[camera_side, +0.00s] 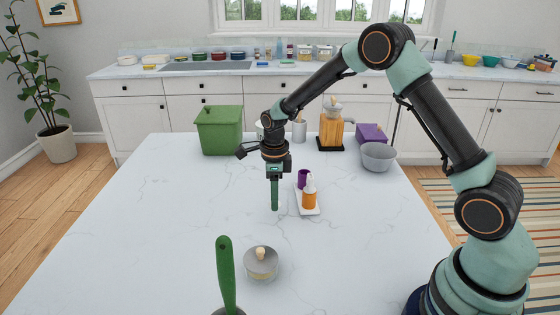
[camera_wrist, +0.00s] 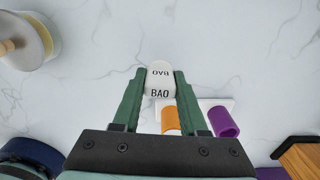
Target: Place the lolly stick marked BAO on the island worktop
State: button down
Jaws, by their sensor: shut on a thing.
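My gripper (camera_side: 275,204) points straight down over the marble island worktop (camera_side: 165,215), its fingertips low and close to the surface. In the wrist view, the two green fingers of my gripper (camera_wrist: 160,75) are shut on a white piece, the lolly stick (camera_wrist: 160,82), with BAO printed in black on it. A second line of letters on it is upside down. In the side view the stick is mostly hidden by the fingers. I cannot tell whether it touches the worktop.
A lidded pot (camera_side: 261,266) and green handle (camera_side: 225,272) stand in front. A green bin (camera_side: 219,132) stands behind. The left side is clear.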

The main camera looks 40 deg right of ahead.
jog(key=shift+f, duration=1.1)
jog(key=shift+f, duration=0.15)
jog(key=shift+c, duration=2.2)
grip_release()
